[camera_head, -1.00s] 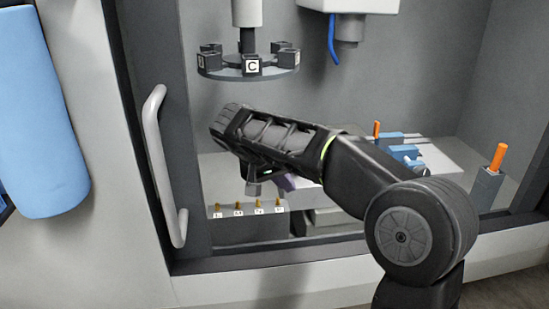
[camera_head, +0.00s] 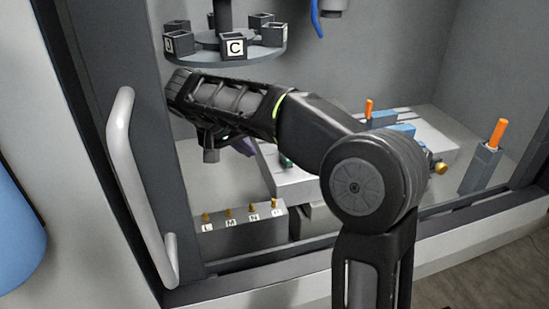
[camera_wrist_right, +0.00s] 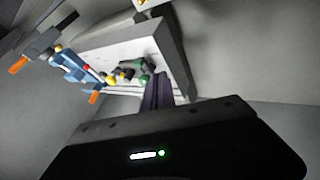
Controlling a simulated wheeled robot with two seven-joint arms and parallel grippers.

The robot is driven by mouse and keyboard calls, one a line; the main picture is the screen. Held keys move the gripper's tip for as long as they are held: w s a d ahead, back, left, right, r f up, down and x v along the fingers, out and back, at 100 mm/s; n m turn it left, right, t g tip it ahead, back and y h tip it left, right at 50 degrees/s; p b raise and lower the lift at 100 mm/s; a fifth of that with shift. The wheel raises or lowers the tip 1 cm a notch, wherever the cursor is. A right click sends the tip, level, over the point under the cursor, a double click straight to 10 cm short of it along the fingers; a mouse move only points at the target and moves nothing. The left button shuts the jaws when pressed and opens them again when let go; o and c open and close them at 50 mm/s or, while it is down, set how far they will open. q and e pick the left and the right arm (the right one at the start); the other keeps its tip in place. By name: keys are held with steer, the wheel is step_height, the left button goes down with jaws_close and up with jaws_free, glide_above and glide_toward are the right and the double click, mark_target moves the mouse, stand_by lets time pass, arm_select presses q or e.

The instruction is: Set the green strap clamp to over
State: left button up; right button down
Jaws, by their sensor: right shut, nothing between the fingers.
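The green strap clamp shows only as a small green part (camera_head: 286,160) on the left part of the pale fixture table in the head view, partly hidden by my arm. In the right wrist view, green parts (camera_wrist_right: 145,80) lie just beyond the fingers, beside yellow and dark parts; which way the strap lies is too small to tell. My right gripper (camera_head: 246,146) has purplish fingers, to the left of the green part in the head view. In the wrist view its fingers (camera_wrist_right: 157,92) are together and empty. My left gripper is not in view.
Blue clamps with an orange handle (camera_head: 369,108) stand on the pale table (camera_head: 295,184). An orange-handled post (camera_head: 497,134) stands right. A block with lettered brass pegs (camera_head: 243,232) is in front. A carousel (camera_head: 237,60) hangs above; the door handle (camera_head: 122,150) is left.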

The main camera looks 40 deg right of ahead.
steer(key=d+f, duration=0.2)
steer(key=d, duration=0.1)
steer(key=d+f, duration=0.6)
steer(key=shift+w+b, duration=0.4)
steer(key=shift+d, duration=0.25)
